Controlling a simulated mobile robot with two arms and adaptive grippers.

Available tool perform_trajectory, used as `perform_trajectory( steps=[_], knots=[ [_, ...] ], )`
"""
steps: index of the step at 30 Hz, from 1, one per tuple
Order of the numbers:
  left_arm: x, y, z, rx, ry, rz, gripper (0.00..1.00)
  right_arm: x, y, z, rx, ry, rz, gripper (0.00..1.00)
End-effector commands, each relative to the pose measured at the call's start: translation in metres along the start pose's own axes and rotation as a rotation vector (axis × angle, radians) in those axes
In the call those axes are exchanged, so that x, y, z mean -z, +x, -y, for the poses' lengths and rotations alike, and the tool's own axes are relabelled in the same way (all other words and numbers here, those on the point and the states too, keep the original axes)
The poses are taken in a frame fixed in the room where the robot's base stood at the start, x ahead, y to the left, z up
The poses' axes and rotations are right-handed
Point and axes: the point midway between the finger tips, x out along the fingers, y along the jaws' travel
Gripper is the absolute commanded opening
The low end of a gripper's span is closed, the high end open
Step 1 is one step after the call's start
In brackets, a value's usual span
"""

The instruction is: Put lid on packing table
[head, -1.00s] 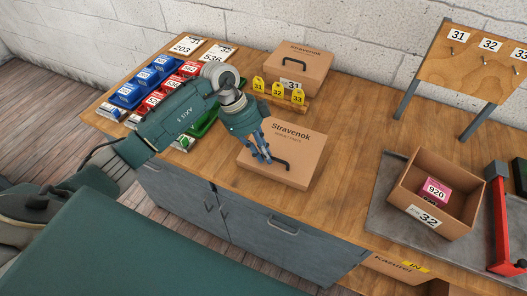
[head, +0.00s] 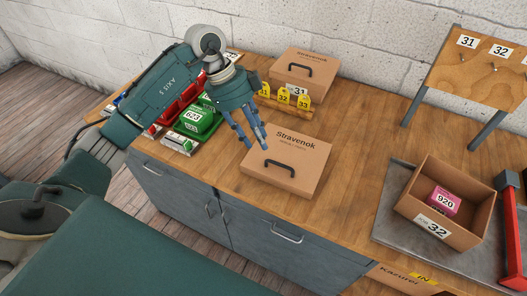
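A flat cardboard lid (head: 302,152) marked Stravenok, with a dark handle, lies on the wooden packing table (head: 352,125) near its front edge. My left gripper (head: 257,142) is above the lid's left part, pointing down. Its blue fingers are apart with nothing seen between them, and it appears clear of the handle. My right gripper is not in view.
A closed Stravenok box (head: 303,68) numbered 31 stands at the back behind yellow tags (head: 284,96). An open box (head: 432,228) numbered 32 holds a pink 920 box (head: 444,201) on a grey mat (head: 398,240). Table between is clear.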

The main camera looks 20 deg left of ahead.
Motion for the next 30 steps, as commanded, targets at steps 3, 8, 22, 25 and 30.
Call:
perform_trajectory(
  steps=[3, 8, 22, 25, 30],
  knots=[
    [-0.001, -0.017, 0.001, 0.003, 0.001, 0.001, 0.33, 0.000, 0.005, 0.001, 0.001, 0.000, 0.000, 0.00],
    [0.000, -0.029, 0.000, 0.000, 0.000, 0.000, 0.33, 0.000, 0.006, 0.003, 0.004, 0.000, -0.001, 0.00],
    [0.000, -0.030, 0.000, -0.001, 0.000, -0.001, 0.33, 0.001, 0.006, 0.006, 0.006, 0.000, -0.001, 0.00],
    [0.000, -0.030, 0.000, -0.001, 0.000, -0.001, 0.33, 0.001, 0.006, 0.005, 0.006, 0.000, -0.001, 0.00],
    [0.000, -0.030, 0.000, -0.001, 0.000, -0.001, 0.33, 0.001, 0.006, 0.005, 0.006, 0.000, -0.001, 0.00]
  ],
)
